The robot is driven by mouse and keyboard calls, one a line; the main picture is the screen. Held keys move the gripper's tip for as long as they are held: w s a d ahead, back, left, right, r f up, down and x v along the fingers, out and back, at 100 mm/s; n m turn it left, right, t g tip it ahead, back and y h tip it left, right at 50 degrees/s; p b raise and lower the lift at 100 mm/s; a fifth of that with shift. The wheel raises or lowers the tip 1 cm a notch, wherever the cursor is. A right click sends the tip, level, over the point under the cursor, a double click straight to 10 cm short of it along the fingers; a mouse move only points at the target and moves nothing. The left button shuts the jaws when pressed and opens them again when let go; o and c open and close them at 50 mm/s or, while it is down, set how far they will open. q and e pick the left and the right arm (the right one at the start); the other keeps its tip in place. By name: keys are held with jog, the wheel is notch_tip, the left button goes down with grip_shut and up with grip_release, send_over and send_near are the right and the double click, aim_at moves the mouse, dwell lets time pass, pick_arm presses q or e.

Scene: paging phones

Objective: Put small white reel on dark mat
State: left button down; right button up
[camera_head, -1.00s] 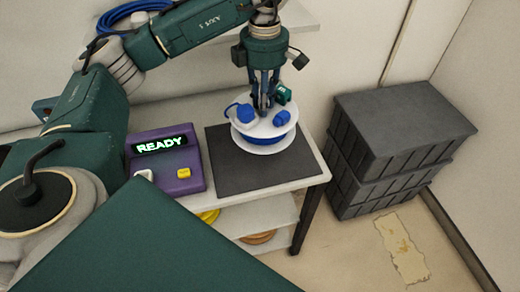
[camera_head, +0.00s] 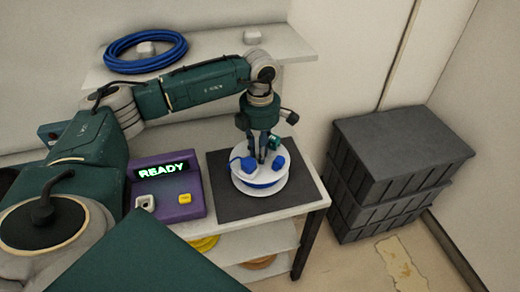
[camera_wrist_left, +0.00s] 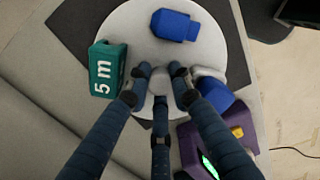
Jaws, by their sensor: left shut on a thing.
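The small white reel (camera_head: 260,184) has a round white flange, blue cable wound below it and blue plugs on top. It is over the dark mat (camera_head: 225,205) on the table, low and near level; I cannot tell whether it touches the mat. My left gripper (camera_head: 262,158) points down from above and is shut on the reel's middle. In the left wrist view the gripper fingers (camera_wrist_left: 160,82) close on a pale hub at the centre of the white flange (camera_wrist_left: 125,35). A green tag reading "5 m" (camera_wrist_left: 107,70) hangs at the flange edge. My right gripper is not in view.
A purple device (camera_head: 180,208) with a lit "READY" display stands left of the mat. A blue cable coil (camera_head: 146,64) lies on the shelf behind. Dark stacked crates (camera_head: 390,165) stand on the floor at the right. Yellow and orange reels (camera_head: 203,243) sit on a lower shelf.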

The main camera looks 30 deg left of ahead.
pick_arm(q)
jog(key=shift+w+f, duration=0.1)
jog(key=shift+f, duration=0.1)
jog(key=c, duration=1.5)
grip_release()
jog(key=shift+c, duration=0.2)
jog(key=shift+r, duration=0.45)
notch_tip(320, 180, up, 11)
jog(key=b, duration=0.2)
jog(key=shift+r, duration=0.15)
